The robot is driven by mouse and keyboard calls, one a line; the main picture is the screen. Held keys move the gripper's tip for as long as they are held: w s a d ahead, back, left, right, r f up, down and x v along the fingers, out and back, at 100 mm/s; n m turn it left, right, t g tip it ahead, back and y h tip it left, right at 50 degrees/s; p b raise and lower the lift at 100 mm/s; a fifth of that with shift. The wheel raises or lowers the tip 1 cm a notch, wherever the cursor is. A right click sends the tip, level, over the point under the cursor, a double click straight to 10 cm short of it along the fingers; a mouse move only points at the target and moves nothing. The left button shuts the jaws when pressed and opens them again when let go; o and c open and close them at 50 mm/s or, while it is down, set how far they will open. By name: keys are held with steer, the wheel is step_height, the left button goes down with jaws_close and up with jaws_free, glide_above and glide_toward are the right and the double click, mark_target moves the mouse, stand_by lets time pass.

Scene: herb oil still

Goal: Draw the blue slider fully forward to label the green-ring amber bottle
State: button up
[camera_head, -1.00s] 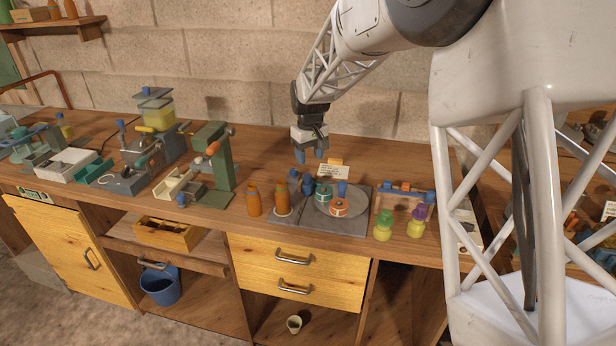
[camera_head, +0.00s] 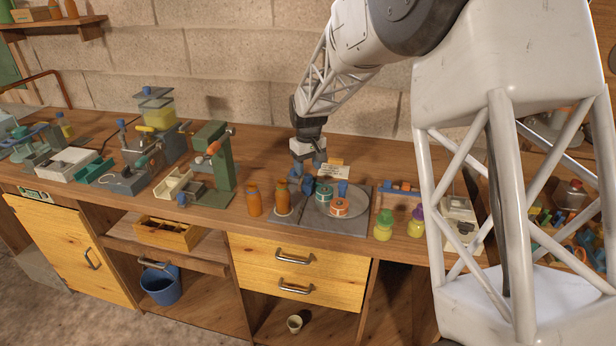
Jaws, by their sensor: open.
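An amber bottle (camera_head: 282,198) stands upright on the grey plate (camera_head: 290,221) of the labelling station. A second amber bottle (camera_head: 254,201) stands on the bench just left of it. The bottle rings are too small to tell, so I cannot say which has the green one. A blue part (camera_head: 308,184), possibly the slider, shows just right of the bottle on the plate. Another blue part (camera_head: 342,188) stands behind the reels. My gripper (camera_head: 308,167) is open and empty, pointing down above and behind the plate-mounted bottle, close over the blue part. Contact cannot be told.
A green press (camera_head: 215,165) stands to the left. A small card (camera_head: 333,172) stands behind the reels.

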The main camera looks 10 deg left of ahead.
mark_target(308, 175)
steer(key=shift+f, duration=2.05)
jaws_close()
